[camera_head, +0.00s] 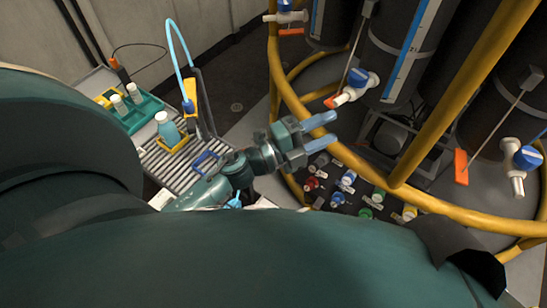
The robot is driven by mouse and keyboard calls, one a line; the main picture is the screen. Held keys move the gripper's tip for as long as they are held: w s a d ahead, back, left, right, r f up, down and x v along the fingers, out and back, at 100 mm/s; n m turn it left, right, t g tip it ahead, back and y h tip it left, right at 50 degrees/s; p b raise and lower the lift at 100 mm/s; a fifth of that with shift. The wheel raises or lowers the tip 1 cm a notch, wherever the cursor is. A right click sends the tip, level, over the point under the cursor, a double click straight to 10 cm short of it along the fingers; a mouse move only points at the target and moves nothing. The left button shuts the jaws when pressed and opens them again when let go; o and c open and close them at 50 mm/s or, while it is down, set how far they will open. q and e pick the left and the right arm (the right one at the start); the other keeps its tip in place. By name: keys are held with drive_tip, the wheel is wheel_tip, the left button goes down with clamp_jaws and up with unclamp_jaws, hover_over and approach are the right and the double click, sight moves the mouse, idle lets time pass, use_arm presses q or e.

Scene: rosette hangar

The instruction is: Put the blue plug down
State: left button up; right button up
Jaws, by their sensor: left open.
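My left gripper (322,131) reaches in toward the middle of the head view. Its two pale blue fingers are apart, and I see nothing between them. Below and to the right of it, a dark surface (325,205) bears several small coloured plugs with pale tags. A blue plug (348,178) is among them, close to a red one (311,184) and a green one (378,195). A second blue piece (337,198) is just below; I cannot tell which is the task's plug. My right gripper is not in view.
A yellow rail (330,140) curves around dark cylinders with blue-handled valves (359,78) and orange tags (461,166). My own green body fills the foreground.

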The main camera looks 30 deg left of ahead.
use_arm(q)
drive_tip(key=s+a+f+n+g+y, duration=0.1)
drive_tip(key=s+f+n+g+y, duration=0.2)
drive_tip(key=s+f+n, duration=0.4)
drive_tip(key=s+a+f+n+g+y, duration=0.2)
drive_tip(key=s+f+n+y, duration=0.3)
drive_tip(key=f+n, duration=0.8)
drive_tip(key=shift+s+g, duration=0.6)
drive_tip(key=shift+s, duration=0.65)
drive_tip(key=shift+y, duration=0.3)
drive_tip(key=shift+c, duration=0.5)
